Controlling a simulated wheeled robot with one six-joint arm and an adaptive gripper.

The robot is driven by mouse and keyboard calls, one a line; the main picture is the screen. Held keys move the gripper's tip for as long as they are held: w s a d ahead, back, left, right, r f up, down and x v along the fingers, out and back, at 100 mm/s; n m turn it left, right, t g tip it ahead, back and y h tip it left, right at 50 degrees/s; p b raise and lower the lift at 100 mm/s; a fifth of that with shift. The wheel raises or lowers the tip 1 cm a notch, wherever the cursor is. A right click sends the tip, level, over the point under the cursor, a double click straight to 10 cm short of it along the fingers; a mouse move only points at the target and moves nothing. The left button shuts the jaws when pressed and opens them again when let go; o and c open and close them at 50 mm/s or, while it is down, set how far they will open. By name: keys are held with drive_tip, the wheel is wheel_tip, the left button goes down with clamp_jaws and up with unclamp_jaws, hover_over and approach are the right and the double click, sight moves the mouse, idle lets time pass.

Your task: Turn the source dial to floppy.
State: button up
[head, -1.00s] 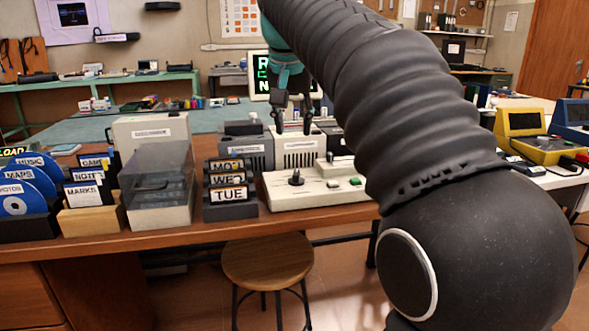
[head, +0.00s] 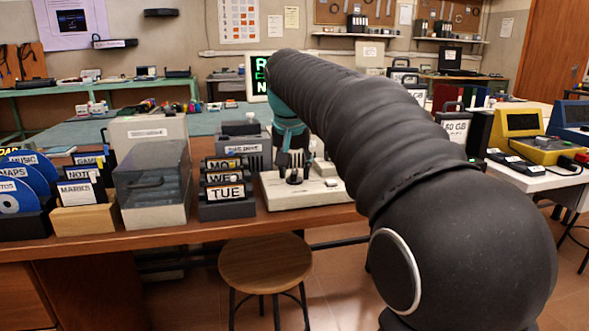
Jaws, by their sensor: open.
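The source dial (head: 294,179) is a small black knob on top of a cream control box (head: 312,197) near the front edge of the wooden desk. My gripper (head: 295,165), below a teal wrist section, points down over the dial. Its dark fingers are open and appear to be around or just above the knob; I cannot tell if they touch it. The dial's labels and pointer direction are too small to read. My arm hides the right part of the control box.
A clear-lidded box (head: 153,188) and a black rack of day cards (head: 227,190) stand left of the control box. A grey drive unit (head: 243,148) is behind. A wooden stool (head: 265,262) stands in front of the desk.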

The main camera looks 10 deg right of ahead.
clamp_jaws()
drive_tip(key=shift+n, duration=0.4)
drive_tip(key=n+y+p, duration=0.1)
drive_tip(key=n, duration=0.1)
drive_tip(key=shift+d+r+n+p, duration=0.1)
drive_tip(key=shift+n+p, duration=0.2)
drive_tip(key=shift+p, duration=0.05)
drive_tip(key=n+y+p, duration=0.1)
drive_tip(key=n, duration=0.2)
drive_tip(key=shift+d+n+y, duration=0.1)
drive_tip(key=shift+n+y, duration=0.3)
drive_tip(key=n, duration=0.2)
drive_tip(key=n+g+y, duration=0.1)
drive_tip(key=n, duration=0.1)
drive_tip(key=shift+y, duration=0.3)
drive_tip(key=shift+w+d+n+g+y, duration=0.1)
drive_tip(key=shift+n+g+y, duration=0.4)
drive_tip(key=shift+n, duration=1.7)
